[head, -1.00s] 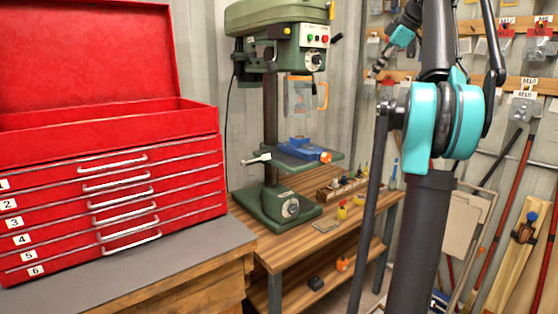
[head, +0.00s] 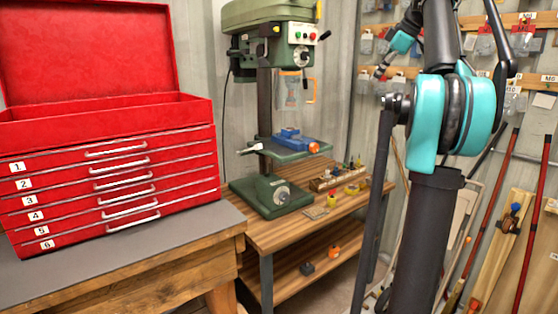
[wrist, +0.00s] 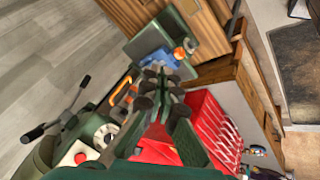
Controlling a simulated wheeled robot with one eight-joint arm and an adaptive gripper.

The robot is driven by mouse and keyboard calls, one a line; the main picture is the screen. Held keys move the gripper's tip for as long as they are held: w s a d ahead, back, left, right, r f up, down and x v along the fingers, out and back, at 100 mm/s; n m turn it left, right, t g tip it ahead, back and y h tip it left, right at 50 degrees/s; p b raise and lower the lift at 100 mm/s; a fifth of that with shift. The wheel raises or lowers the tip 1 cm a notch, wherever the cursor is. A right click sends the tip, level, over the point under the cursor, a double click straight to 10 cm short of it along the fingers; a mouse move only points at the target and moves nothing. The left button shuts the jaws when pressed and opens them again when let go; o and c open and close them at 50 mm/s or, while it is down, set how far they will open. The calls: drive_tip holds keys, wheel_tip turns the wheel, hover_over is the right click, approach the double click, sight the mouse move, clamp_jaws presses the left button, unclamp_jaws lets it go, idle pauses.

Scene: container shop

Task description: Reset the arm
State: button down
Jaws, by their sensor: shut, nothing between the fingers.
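My arm stands at the right of the head view, with a teal elbow joint. My gripper (head: 381,70) is small at the upper right of that view, in front of the wall and pointing down. In the wrist view, my gripper (wrist: 160,72) is at the centre with its dark fingers together. It is shut and holds nothing. The green drill press (head: 270,110) and the red tool chest (head: 110,180) are behind it in the wrist view. The fingers hide part of that background.
The chest, lid up and drawers shut, stands on a grey-topped wooden bench (head: 130,250). The drill press stands on a lower wooden table (head: 275,232) with small parts. Pegboard rails with labelled bags (head: 515,45) and long-handled tools (head: 535,215) line the right wall.

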drive_tip(key=s+a+f+m+h, duration=0.1)
drive_tip(key=s+a+f+m, duration=0.2)
drive_tip(key=f, duration=0.7)
drive_tip(key=s+a+f+m+g, duration=0.1)
drive_tip(key=s+a+f+m, duration=0.15)
drive_tip(key=f, duration=0.85)
drive_tip(key=s+a+f+m+h, duration=0.1)
drive_tip(key=s+a+f+m, duration=0.15)
drive_tip(key=f, duration=0.75)
drive_tip(key=s+a+f+m+h, duration=0.1)
drive_tip(key=s+a+f+m, duration=0.1)
drive_tip(key=s+f, duration=1)
drive_tip(key=s+a+f+m+h, duration=0.1)
drive_tip(key=s+f+m, duration=0.3)
drive_tip(key=s+f, duration=0.8)
wheel_tip(320, 180, down, 3)
drive_tip(key=shift+s+a+r+m+g, duration=0.1)
drive_tip(key=shift+s+a+m+g, duration=0.25)
drive_tip(key=shift+a, duration=0.45)
drive_tip(key=c, duration=2.2)
unclamp_jaws()
